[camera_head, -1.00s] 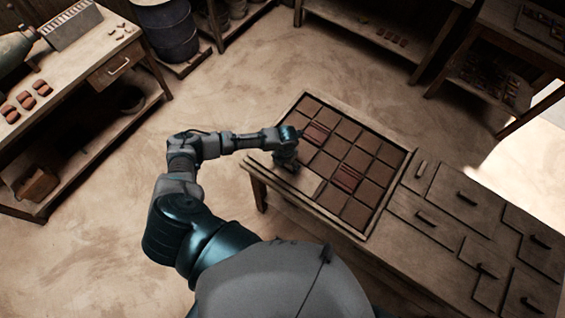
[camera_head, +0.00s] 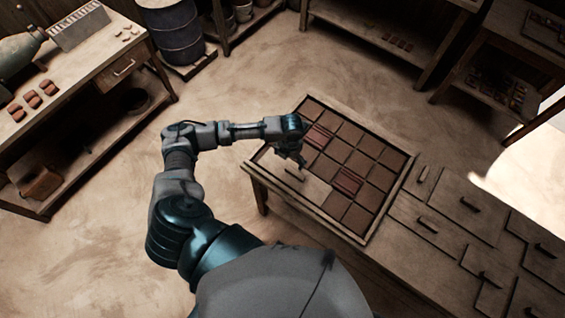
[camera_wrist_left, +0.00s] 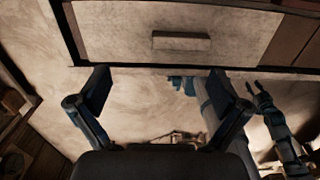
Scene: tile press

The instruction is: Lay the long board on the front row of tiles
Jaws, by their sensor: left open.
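A pale board (camera_head: 316,188) with a raised bar handle (camera_head: 293,173) lies flat in the tile tray, over the left part of the front row. Front-row tiles to its right (camera_head: 336,205) are bare. My left gripper (camera_head: 300,163) is open and empty, just above the board near its handle. In the left wrist view the board (camera_wrist_left: 110,35) and handle (camera_wrist_left: 181,41) lie beyond my open left fingers (camera_wrist_left: 170,95), apart from them. What looks like my right gripper (camera_wrist_left: 260,95) shows at the right of that view; its opening is unclear.
The tray frame (camera_head: 400,185) holds brown tiles, two of them with reddish stripes (camera_head: 347,181). Several other boards with handles (camera_head: 428,222) lie on the table to the right. A workbench (camera_head: 60,85) stands at the left. The floor between is clear.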

